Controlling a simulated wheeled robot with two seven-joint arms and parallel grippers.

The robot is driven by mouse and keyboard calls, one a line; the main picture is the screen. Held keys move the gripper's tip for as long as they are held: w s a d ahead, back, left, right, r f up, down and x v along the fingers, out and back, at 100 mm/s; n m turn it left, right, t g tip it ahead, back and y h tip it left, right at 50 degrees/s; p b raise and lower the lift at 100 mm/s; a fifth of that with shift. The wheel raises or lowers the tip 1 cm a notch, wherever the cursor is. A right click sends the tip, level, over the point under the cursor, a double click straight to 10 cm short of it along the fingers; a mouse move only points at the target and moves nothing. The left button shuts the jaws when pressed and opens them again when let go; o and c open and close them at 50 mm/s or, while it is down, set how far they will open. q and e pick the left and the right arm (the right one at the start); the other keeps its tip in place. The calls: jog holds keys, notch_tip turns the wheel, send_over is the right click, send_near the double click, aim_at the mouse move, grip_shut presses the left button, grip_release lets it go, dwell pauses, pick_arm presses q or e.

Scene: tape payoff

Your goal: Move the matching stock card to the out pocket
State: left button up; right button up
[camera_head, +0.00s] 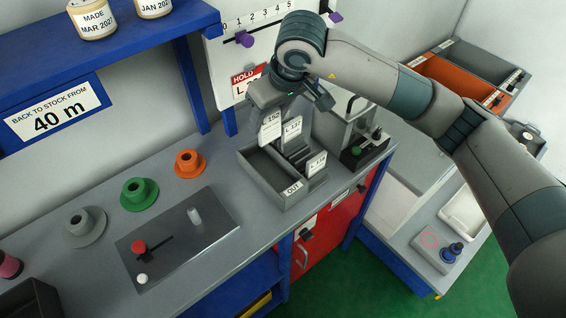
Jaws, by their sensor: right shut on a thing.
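My right gripper (273,112) reaches in from the right and is shut on a white stock card (269,130) whose number seems to read 152. The card hangs upright above the grey card box (258,187), over its back left part. The box has a front label reading OUT (293,187); the wide pocket on its left side looks empty. Another card (292,129), apparently L 137, stands in the slots just right of the held card. A third card (317,164) stands nearer the front, its number hard to read. My left gripper is not in view.
A red HOLD sign (246,82) behind is partly covered by my gripper. A sign reads 40 m (54,112). Orange (188,163), green (139,193) and grey (84,227) spools stand left of the box. A dark plate (176,240) with a red knob lies in front.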

jog(key=o, duration=1.1)
jog(key=shift+o, duration=0.2)
jog(key=shift+r, duration=0.1)
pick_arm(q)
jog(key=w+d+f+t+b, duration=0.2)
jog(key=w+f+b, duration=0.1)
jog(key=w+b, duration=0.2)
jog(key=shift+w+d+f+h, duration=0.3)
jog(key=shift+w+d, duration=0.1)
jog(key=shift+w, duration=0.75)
pick_arm(e)
jog(key=v, duration=1.7)
jog(key=shift+r, duration=0.15)
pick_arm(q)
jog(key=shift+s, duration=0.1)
